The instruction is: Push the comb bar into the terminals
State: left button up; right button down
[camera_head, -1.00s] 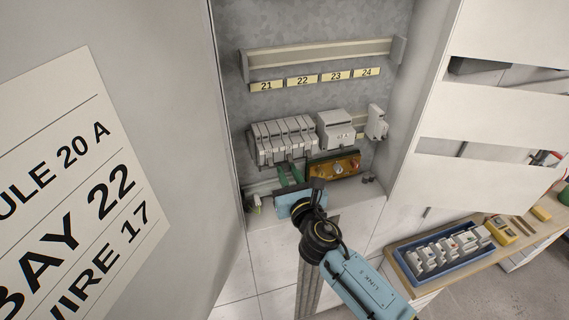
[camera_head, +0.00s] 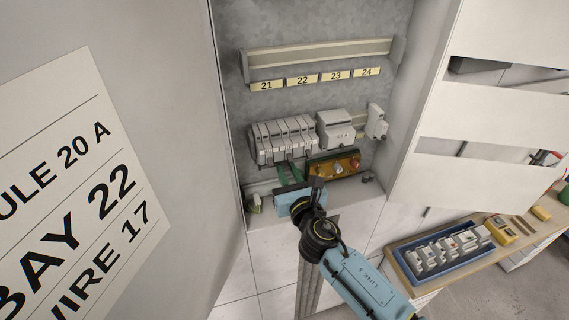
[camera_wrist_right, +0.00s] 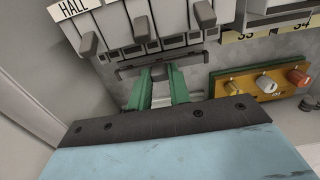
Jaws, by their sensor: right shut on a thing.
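The comb bar (camera_wrist_right: 170,63) is a thin dark grey strip just below the row of breakers in the right wrist view. My right gripper (camera_wrist_right: 164,75) has green fingers and is shut on the middle of this bar. The breakers (camera_head: 283,141) stand side by side on the lower rail in the cabinet; their lower terminal side (camera_wrist_right: 165,46) is just above the bar. I cannot tell whether the bar's teeth are inside the terminals. In the head view the right gripper (camera_head: 291,173) points up at the breakers' underside, and the bar is too small to make out. My left gripper is not in view.
A yellow panel with coloured knobs (camera_head: 334,166) is close to the right of my gripper. A larger grey module (camera_head: 336,129) stands right of the breakers. The open door (camera_head: 140,60) is at left. A blue tray (camera_head: 443,266) of breakers sits on a bench at lower right.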

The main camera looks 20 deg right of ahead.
jog(key=shift+w, duration=0.45)
dwell(0.4)
jog(key=c, duration=1.2)
grip_release()
jog(key=shift+w, duration=0.1)
jog(key=s+b, duration=0.1)
jog(key=s, duration=1.2)
jog(key=s+d+f+m+g+b, duration=0.25)
jog(key=f+m, duration=0.25)
jog(key=f, duration=0.8)
jog(key=s+d+f+m+g+b, duration=0.1)
jog(key=s+f+m+g, duration=0.35)
jog(key=f, duration=0.75)
jog(key=s+d+f+m+g+b, duration=0.25)
jog(key=f+m, duration=0.35)
jog(key=f, duration=0.7)
jog(key=s+d+f+m+g+b, duration=0.1)
jog(key=s+f+m+g+b, duration=0.1)
jog(key=s+f+m, duration=0.7)
jog(key=s+d+f+m+g+b, duration=0.2)
jog(key=s+f+m+g, duration=0.3)
jog(key=s, duration=1.5)
notch_tip(320, 180, down, 8)
jog(key=m, duration=0.4)
jog(key=shift+s+d+r+h+b, duration=0.2)
jog(key=shift+d+r+h+b, duration=0.05)
jog(key=shift+h+b, duration=0.1)
